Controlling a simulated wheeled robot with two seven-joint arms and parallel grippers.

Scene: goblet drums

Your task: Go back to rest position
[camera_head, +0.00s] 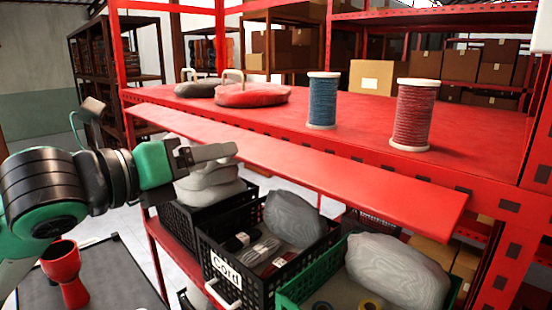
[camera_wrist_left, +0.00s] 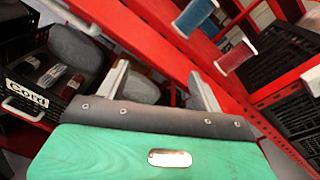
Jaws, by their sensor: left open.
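My left gripper (camera_head: 215,154) comes in from the left in the head view, in front of the red shelf and above the black crate at the left. Its fingers (camera_wrist_left: 160,88) show apart and empty in the left wrist view. My right gripper is in neither view. A red goblet drum (camera_head: 62,270) stands on the dark mat (camera_head: 112,278) at the lower left of the head view.
The red shelf (camera_head: 300,160) holds a blue spool (camera_head: 322,102), a red spool (camera_head: 414,115) and round bundles (camera_head: 250,95). Below are a black crate labelled Cord (camera_head: 226,270) and a green crate (camera_head: 290,290) with grey bundles. Brown racks stand behind.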

